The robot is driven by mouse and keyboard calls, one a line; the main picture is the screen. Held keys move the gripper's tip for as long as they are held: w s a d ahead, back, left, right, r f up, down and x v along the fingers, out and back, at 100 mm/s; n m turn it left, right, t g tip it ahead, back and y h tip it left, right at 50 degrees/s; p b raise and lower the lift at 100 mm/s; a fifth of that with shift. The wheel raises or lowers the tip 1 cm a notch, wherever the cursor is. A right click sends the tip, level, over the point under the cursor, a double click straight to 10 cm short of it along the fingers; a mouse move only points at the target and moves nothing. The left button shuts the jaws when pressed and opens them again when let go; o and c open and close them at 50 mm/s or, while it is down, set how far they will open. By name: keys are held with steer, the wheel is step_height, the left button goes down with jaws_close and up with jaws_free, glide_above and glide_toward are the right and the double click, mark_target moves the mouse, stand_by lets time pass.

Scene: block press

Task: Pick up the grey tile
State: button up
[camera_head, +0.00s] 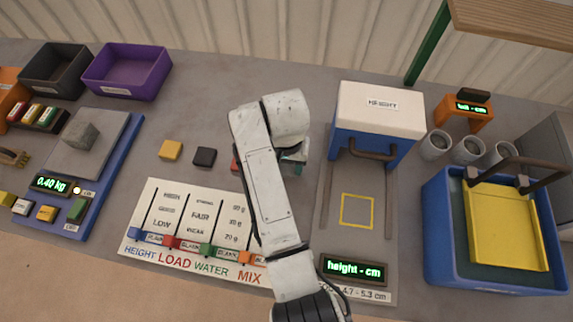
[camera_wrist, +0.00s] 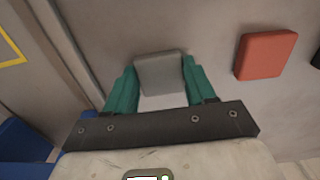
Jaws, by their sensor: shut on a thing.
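The grey tile (camera_wrist: 160,74) sits between the two teal fingers of my gripper (camera_wrist: 158,88) in the wrist view, with both fingers against its sides. In the head view my white arm hides the tile and most of my gripper (camera_head: 293,160); only a bit of the teal fingers shows right of the arm. I cannot tell whether the tile touches the table or is held just above it.
A red tile (camera_wrist: 265,55) lies beside the grey one. A black tile (camera_head: 205,156) and a yellow tile (camera_head: 171,150) lie farther left. The height press (camera_head: 378,110) stands close on the right. A label board (camera_head: 190,222) lies in front.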

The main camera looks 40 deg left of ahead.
steer(key=shift+c, duration=0.5)
steer(key=shift+r, duration=0.2)
